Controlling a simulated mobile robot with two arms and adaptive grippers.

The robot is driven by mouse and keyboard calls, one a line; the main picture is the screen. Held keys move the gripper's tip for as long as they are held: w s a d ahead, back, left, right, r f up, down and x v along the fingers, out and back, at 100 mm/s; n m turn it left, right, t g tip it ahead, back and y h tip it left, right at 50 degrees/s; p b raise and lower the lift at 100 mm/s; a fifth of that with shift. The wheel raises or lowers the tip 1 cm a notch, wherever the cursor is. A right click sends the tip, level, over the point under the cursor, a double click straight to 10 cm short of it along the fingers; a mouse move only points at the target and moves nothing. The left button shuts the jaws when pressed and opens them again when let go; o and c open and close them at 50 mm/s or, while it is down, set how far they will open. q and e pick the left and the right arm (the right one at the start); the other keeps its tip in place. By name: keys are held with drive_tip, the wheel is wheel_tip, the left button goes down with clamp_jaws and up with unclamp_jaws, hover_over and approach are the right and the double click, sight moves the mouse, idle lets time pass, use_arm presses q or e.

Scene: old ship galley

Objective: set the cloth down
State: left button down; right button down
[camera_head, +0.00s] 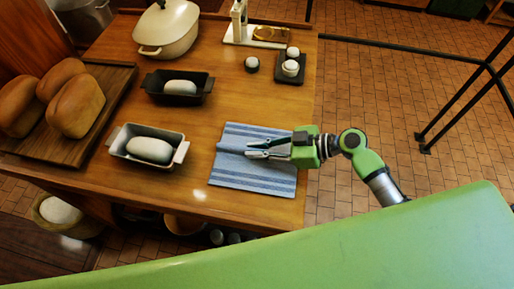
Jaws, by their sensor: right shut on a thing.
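A blue cloth with pale stripes (235,172) lies flat at the right front part of the wooden table (200,200). My right gripper (249,150) reaches in from the right over the upper middle of the cloth. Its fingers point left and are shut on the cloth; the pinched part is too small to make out. The cloth looks spread out on the table top. My left gripper is not in view.
A pale loaf tin with dough (117,144) stands left of the cloth, and a dark tin (157,97) behind it. Several loaves lie on a board (110,105) at the left. A lidded pot (165,30), a scale (238,35) and a small dark tray (287,77) stand farther back.

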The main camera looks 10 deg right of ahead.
drive_tip(key=c, duration=2.1)
unclamp_jaws()
drive_tip(key=shift+r, duration=0.1)
drive_tip(key=shift+s+d, duration=0.1)
drive_tip(key=shift+d, duration=0.3)
drive_tip(key=b+v, duration=0.4)
drive_tip(key=v, duration=0.6)
drive_tip(key=shift+d+r, duration=0.15)
drive_tip(key=shift+s+d+r, duration=0.2)
drive_tip(key=shift+d+r, duration=0.05)
drive_tip(key=shift+d, duration=0.05)
